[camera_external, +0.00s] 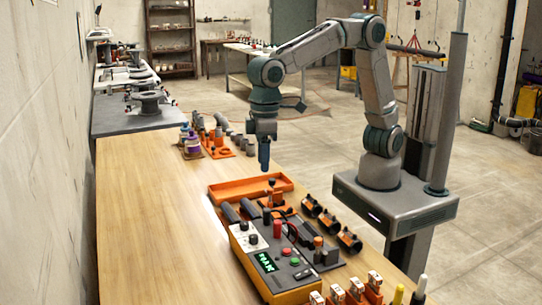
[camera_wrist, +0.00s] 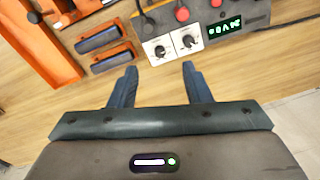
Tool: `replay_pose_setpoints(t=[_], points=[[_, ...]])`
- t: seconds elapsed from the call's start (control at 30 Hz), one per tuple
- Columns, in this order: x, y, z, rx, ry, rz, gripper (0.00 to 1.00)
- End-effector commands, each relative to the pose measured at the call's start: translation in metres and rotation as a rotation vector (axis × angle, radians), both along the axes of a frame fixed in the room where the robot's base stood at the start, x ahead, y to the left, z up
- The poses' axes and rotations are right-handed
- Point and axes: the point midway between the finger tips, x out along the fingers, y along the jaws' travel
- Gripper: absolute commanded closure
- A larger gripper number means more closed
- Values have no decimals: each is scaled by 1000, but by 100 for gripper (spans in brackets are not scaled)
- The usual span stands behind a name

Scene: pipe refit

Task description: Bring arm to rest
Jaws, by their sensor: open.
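My gripper (camera_external: 264,158) hangs pointing down above the wooden workbench, just behind the orange tray. In the wrist view my gripper (camera_wrist: 160,82) shows two dark blue fingers spread apart with nothing between them. Below the fingers is bare wood, next to a control box. My arm is raised and bent, reaching left from my base over the bench.
An orange tray (camera_external: 250,189) lies under and in front of my gripper. A control box (camera_external: 265,258) with dials, buttons and a green display stands nearer. Black cylinders (camera_external: 329,221) line the right edge. Bottles (camera_external: 190,142) stand behind left. The bench's left side (camera_external: 150,230) is clear.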

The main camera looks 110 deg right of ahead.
Motion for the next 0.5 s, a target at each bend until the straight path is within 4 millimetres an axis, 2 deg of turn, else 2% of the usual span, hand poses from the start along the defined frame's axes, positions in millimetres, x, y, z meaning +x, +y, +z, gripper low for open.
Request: replay_pose_setpoints(t=[0.03, 0.2, 0.37, 0.5], points=[[-17, -14, 8, 7, -15, 10, 56], [-69, -49, 19, 11, -61, 65, 56], [-122, -76, 19, 1, -107, 119, 56], [-169, -95, 11, -17, -145, 168, 56]])
